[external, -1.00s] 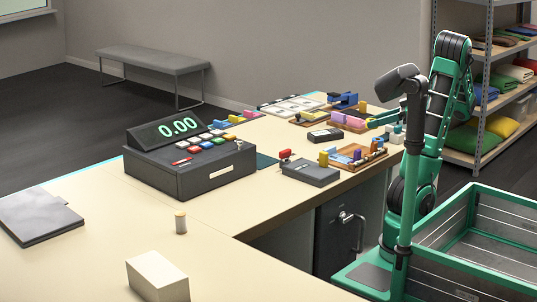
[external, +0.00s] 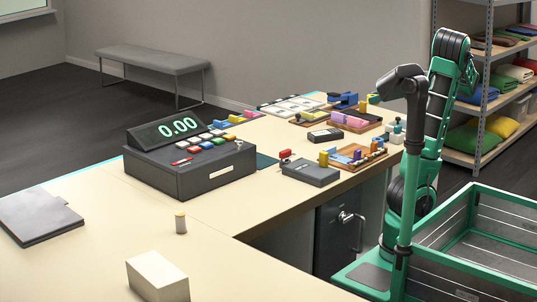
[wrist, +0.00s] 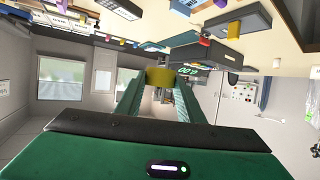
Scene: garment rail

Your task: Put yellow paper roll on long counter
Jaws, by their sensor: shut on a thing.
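The yellow paper roll (wrist: 160,75) is between my gripper's green fingertips (wrist: 160,84) in the wrist view, and my gripper is shut on it. In the external view the roll shows as a small yellow spot (external: 373,98), held in the air above the far right part of the counter. Much of my gripper is hidden there behind my own dark column head. The long counter (external: 90,240) is cream-coloured and runs from the front left to the back right.
A dark cash register (external: 190,180) stands mid-counter. Trays with small coloured items (external: 355,155) and a grey box (external: 310,173) crowd the right part. A white block (external: 158,277), a small roll-like cylinder (external: 181,222) and a grey folder (external: 38,217) leave bare counter between them.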

